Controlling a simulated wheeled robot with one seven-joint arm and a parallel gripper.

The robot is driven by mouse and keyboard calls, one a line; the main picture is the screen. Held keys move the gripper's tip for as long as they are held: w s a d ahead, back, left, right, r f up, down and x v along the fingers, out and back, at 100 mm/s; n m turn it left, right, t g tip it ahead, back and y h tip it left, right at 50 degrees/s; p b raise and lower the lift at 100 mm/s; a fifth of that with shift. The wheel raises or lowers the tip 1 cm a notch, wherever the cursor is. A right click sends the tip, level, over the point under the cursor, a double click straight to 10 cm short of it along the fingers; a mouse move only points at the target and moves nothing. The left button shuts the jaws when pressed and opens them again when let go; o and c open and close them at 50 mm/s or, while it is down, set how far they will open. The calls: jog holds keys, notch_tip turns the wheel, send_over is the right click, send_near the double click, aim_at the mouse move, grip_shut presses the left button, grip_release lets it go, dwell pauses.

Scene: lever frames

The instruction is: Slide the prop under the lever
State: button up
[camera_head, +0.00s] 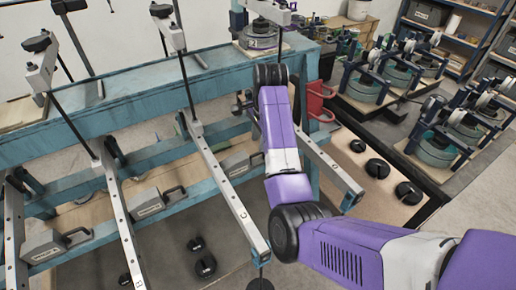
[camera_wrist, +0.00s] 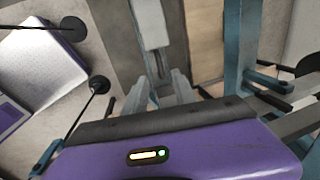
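Several long grey levers slope out from the teal bench in the head view, among them lever B (camera_head: 118,215), lever C (camera_head: 225,185) and a lever to the right of my forearm (camera_head: 335,172). Grey props with dark handles sit on the lower teal rails: a left prop (camera_head: 42,244), a middle prop (camera_head: 150,204) and a right prop (camera_head: 238,163). My arm hides my gripper in the head view. In the wrist view my gripper (camera_wrist: 160,88) has its two grey fingers apart. A pale bar (camera_wrist: 150,22) lies beyond them; I cannot tell which part it is.
Teal uprights and rails (camera_wrist: 233,55) stand close to the right of my fingers in the wrist view. Black round weights (camera_head: 205,266) lie on the floor under the levers, and others (camera_head: 377,168) lie at the right. A red part (camera_head: 320,100) is at the bench's right end.

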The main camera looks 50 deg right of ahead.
aim_at(257, 154)
jog(key=shift+w+d+f+p, duration=0.15)
jog(key=shift+w+f, duration=0.15)
jog(key=shift+f, duration=1.2)
jog(key=shift+w+f+p, duration=0.15)
jog(key=shift+w+f, duration=0.1)
jog(key=shift+f, duration=1.25)
grip_shut()
